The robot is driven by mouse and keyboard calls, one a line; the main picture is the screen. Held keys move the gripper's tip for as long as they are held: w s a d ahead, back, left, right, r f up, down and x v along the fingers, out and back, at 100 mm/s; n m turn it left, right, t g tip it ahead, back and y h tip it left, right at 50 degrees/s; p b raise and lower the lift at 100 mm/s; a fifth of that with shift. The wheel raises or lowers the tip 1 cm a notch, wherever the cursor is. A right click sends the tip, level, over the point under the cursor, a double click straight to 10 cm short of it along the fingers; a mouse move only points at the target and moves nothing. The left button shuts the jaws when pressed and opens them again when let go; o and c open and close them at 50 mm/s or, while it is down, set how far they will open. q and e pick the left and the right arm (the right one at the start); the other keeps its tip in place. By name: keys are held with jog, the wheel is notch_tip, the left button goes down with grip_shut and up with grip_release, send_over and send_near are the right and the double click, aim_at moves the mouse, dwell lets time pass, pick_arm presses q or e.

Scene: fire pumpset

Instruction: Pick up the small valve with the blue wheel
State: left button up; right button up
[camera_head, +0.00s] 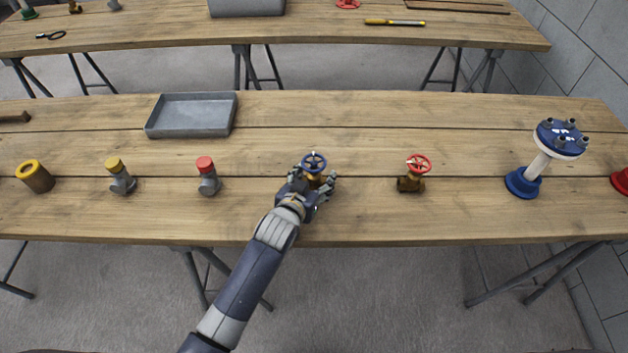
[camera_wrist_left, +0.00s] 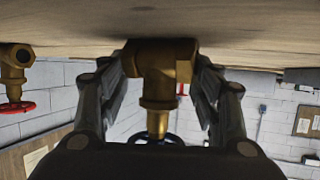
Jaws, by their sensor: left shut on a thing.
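The small brass valve with the blue wheel (camera_head: 314,162) stands upright on the near wooden table in the head view. My left gripper (camera_head: 310,186) is around its brass body, with fingers on both sides, and is shut on it. In the left wrist view, which is upside down, the brass body (camera_wrist_left: 160,75) sits between the two fingers of my left gripper (camera_wrist_left: 160,95) and appears to touch the table. Its wheel is mostly hidden there behind the gripper. My right gripper is not in view.
A similar valve with a red wheel (camera_head: 415,172) stands to the right. A blue flanged pipe piece (camera_head: 537,165) is further right. Fittings with a red cap (camera_head: 207,175) and a yellow cap (camera_head: 120,176) stand left. A grey tray (camera_head: 191,115) lies behind; the table between is clear.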

aim_at(314, 172)
pick_arm(q)
jog(key=shift+r, duration=0.1)
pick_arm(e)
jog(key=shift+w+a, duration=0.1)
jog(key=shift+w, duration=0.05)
